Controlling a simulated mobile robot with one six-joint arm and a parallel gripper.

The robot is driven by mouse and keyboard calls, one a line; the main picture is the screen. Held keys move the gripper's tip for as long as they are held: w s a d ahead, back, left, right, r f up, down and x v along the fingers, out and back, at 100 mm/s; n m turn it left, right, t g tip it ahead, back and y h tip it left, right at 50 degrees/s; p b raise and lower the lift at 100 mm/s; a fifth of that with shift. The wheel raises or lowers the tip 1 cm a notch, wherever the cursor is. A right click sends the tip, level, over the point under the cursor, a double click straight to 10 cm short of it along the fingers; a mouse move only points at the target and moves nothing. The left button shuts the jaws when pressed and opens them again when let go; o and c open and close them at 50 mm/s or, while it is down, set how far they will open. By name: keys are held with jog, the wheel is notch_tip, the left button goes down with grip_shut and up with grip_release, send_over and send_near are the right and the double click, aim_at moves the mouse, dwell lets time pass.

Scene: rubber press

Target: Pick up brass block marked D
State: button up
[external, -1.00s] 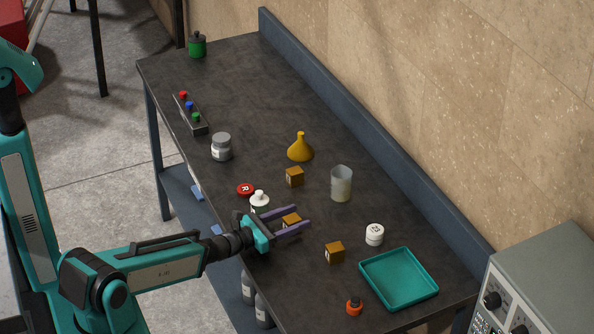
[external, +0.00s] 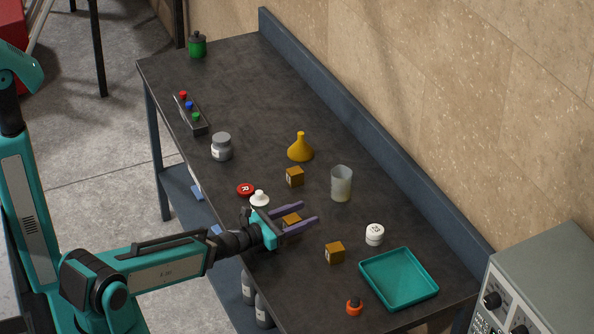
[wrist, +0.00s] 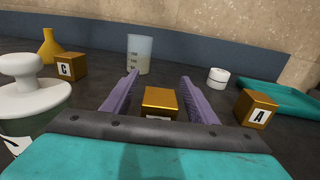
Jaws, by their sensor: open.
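A brass block (external: 291,220) sits on the dark bench, between the two purple fingers of my gripper (external: 303,213). In the wrist view the same block (wrist: 160,102) lies between the open fingers, with a gap on each side. Its front face is mostly hidden behind my gripper's bar, so its letter cannot be read. A brass block marked C (wrist: 70,66) stands to the left, and it shows farther back in the external view (external: 295,177). A brass block marked A (wrist: 257,109) stands to the right, also in the external view (external: 334,252).
A white-topped bottle (wrist: 26,92) stands close to my gripper's left. A white jar (external: 375,234), a teal tray (external: 400,292) and an orange-capped bottle (external: 354,305) are to the right.

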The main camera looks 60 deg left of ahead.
grip_shut()
jog(key=shift+r, duration=0.2)
jog(key=shift+r+b, duration=0.45)
jog(key=shift+r, duration=0.7)
notch_tip(320, 180, up, 7)
jog(key=p, duration=0.6)
jog(key=shift+r, duration=0.15)
